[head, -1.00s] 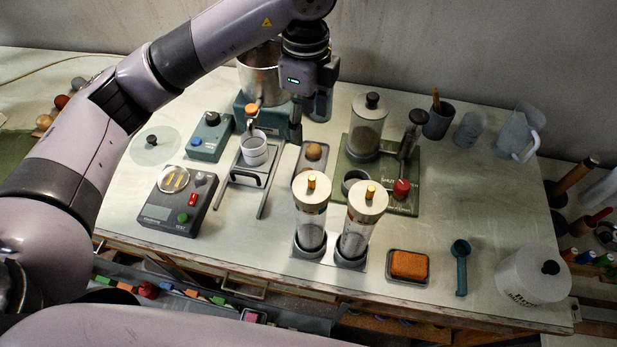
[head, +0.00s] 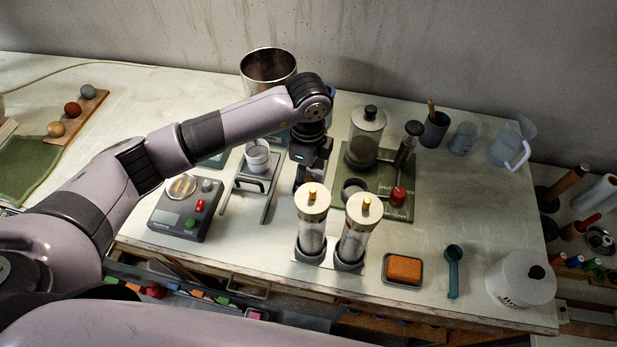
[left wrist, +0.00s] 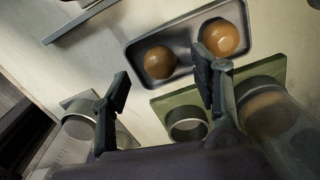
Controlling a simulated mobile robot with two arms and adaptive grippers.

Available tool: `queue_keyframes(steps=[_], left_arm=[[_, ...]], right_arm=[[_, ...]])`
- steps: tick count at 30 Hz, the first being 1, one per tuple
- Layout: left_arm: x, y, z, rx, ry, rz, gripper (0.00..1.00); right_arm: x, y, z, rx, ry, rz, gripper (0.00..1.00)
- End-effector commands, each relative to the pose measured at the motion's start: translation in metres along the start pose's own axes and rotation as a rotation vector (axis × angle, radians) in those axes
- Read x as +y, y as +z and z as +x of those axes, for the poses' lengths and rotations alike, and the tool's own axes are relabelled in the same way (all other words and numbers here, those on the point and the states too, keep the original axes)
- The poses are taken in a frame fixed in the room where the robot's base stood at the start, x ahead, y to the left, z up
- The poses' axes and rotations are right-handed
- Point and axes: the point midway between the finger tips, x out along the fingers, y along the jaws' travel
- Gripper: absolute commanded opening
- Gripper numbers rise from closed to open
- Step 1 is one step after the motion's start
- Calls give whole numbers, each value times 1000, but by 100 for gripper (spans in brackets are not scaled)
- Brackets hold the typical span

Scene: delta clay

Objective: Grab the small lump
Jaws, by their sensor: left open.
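In the left wrist view, two round brown lumps rest in a grey tray (left wrist: 182,72). The smaller-looking lump (left wrist: 159,63) is at the left, and the larger-looking lump (left wrist: 221,38) is at the right. My left gripper (left wrist: 163,72) is open and empty, with its fingers apart. The smaller lump appears between the fingertips, while the right finger partly overlaps the larger one; I cannot tell the height gap. In the head view, my left gripper (head: 309,172) hangs over the tray and hides the lumps. My right gripper is not in view.
Two capped glass cylinders (head: 312,232) stand just in front of my gripper. A green board (head: 405,208) with a jar (head: 366,135) and a red-knobbed lever is to the right. A white cup (head: 257,158) on a metal stand is to the left. A steel pot (head: 268,68) is behind.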

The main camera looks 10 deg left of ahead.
Motion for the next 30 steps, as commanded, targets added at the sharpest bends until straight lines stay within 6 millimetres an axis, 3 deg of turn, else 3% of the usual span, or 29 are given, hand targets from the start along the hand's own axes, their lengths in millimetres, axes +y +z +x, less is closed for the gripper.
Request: queue_keyframes(steps=[6, 13, 30], left_arm=[[0, 0, 20, 1, 0, 0, 57], [-1, 0, 22, 1, -1, 1, 57], [-1, 0, 22, 1, -1, 1, 19]], right_arm=[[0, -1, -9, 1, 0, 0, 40], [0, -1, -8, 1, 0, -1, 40], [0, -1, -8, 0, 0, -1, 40]])
